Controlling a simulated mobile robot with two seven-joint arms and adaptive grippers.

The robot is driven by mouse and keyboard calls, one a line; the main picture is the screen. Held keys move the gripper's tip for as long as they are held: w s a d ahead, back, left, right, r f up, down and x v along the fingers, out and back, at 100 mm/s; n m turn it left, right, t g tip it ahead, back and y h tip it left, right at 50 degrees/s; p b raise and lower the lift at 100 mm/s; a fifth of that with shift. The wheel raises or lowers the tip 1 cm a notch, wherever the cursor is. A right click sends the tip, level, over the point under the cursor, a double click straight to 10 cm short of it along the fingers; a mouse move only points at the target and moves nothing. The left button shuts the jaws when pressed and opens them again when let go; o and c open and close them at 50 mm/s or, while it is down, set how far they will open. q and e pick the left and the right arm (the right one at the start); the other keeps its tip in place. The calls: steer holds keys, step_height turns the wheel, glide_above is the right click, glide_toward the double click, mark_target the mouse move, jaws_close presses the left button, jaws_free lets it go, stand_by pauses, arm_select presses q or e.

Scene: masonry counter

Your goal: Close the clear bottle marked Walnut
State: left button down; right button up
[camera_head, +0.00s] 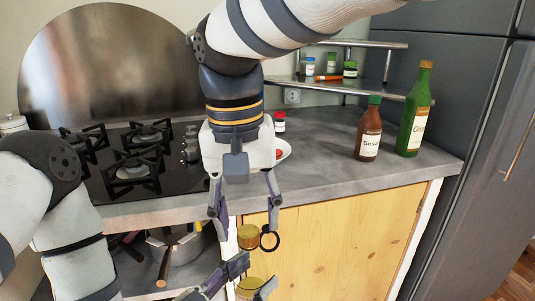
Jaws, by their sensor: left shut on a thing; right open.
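My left gripper (252,279) is low at the bottom edge, shut on what looks like the clear bottle (249,284); only its gold-brown top part shows, and no Walnut label is visible. Above it, a gold-brown cap or stopper (248,236) sits between the fingertips of my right gripper (245,230). That gripper points down and is open. A dark ring (270,240) shows at its right fingertip. I cannot tell whether the cap touches the fingers or the bottle below.
A sauce bottle (369,134) and a green bottle (414,112) stand on the counter (325,150) at right. A red-lidded jar (280,122) and a plate (285,151) are behind my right gripper. A gas hob (125,160) is at left, a pot (178,243) below.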

steer(key=shift+s+r, duration=0.1)
steer(key=shift+r, duration=1.45)
steer(key=shift+c, duration=0.4)
